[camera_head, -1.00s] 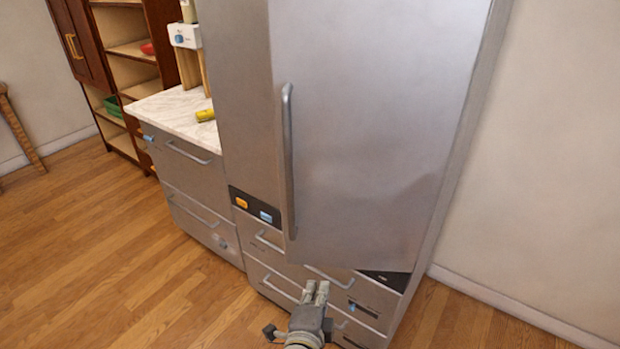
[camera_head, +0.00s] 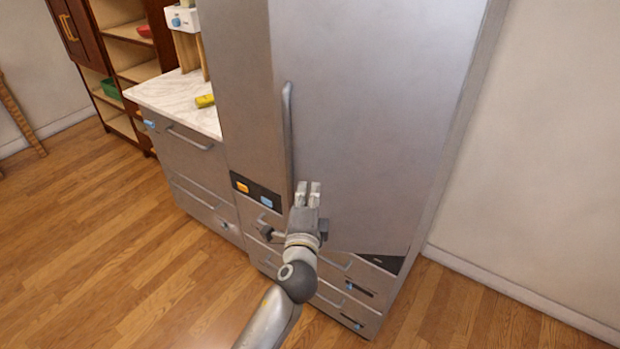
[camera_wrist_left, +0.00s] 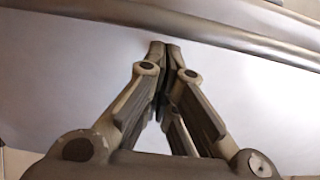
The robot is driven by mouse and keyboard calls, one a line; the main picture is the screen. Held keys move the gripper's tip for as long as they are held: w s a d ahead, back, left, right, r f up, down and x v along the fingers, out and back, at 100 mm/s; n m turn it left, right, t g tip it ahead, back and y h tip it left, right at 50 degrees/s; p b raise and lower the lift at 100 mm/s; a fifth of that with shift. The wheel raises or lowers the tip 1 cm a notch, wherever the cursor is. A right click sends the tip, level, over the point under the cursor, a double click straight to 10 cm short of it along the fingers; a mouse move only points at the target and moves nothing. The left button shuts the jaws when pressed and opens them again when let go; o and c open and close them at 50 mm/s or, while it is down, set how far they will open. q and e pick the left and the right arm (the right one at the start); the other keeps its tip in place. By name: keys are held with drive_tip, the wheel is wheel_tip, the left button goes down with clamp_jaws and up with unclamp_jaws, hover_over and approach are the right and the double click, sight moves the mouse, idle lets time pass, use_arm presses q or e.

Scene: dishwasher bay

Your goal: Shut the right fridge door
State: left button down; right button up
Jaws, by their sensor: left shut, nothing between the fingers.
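The right fridge door (camera_head: 385,110) is a tall grey metal panel with a long vertical handle (camera_head: 288,130) along its left edge. It stands slightly ajar, its lower edge sitting out over the drawers. My left gripper (camera_head: 309,186) is shut and empty, just right of the handle's lower end, in front of the door's lower part. In the left wrist view the shut fingertips (camera_wrist_left: 165,46) point at the pale door surface (camera_wrist_left: 90,60), with the handle bar (camera_wrist_left: 190,28) crossing beyond them. I cannot tell whether the fingertips touch the door. My right gripper is not in view.
Fridge drawers (camera_head: 345,305) with handles lie below the door. A marble-topped counter (camera_head: 170,100) with a yellow object (camera_head: 205,101) stands to the left, and a brown shelf (camera_head: 130,60) is behind it. The wooden floor (camera_head: 110,250) is clear at front left.

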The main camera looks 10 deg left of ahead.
sight(311, 176)
use_arm(q)
drive_tip(key=shift+w+a, duration=0.15)
drive_tip(key=shift+w, duration=0.6)
drive_tip(key=shift+w+a, duration=0.1)
drive_tip(key=shift+w, duration=0.6)
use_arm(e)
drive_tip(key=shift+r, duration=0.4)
use_arm(q)
drive_tip(key=shift+w+p, duration=0.1)
drive_tip(key=shift+p, duration=0.2)
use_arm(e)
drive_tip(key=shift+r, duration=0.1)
